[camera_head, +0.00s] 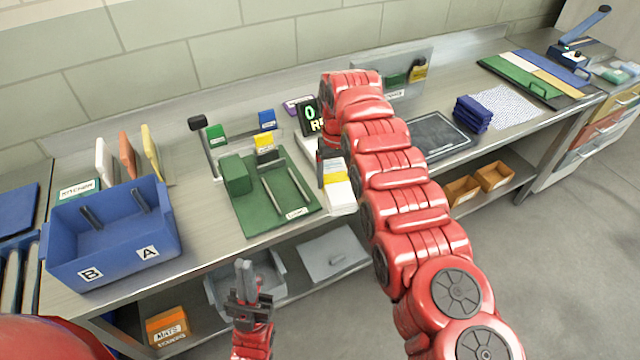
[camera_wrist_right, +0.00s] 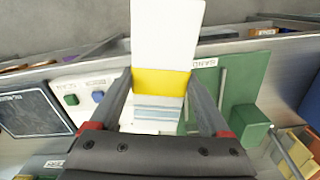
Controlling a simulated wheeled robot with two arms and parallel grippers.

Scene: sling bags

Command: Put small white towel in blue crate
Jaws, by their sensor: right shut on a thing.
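The blue crate (camera_head: 75,262) stands at the left end of the bench, marked B and A on its front, with two dark upright pieces inside. My right gripper (camera_head: 326,168) is over the bench right of the green mat, partly hidden by my arm. In the right wrist view, its fingers (camera_wrist_right: 165,100) are shut on a folded white towel (camera_wrist_right: 165,30) with a yellow band. The towel's white end also shows in the head view (camera_head: 340,194). My left gripper (camera_head: 245,268) hangs in front of the bench edge; its finger gap is unclear.
A green board (camera_head: 248,208) with rails lies between the crate and my right gripper. A post with a black top (camera_head: 197,124) and a display (camera_head: 312,116) stand behind. Upright white, orange and yellow panels (camera_head: 127,155) stand behind the crate. A grey bin (camera_head: 278,262) is below.

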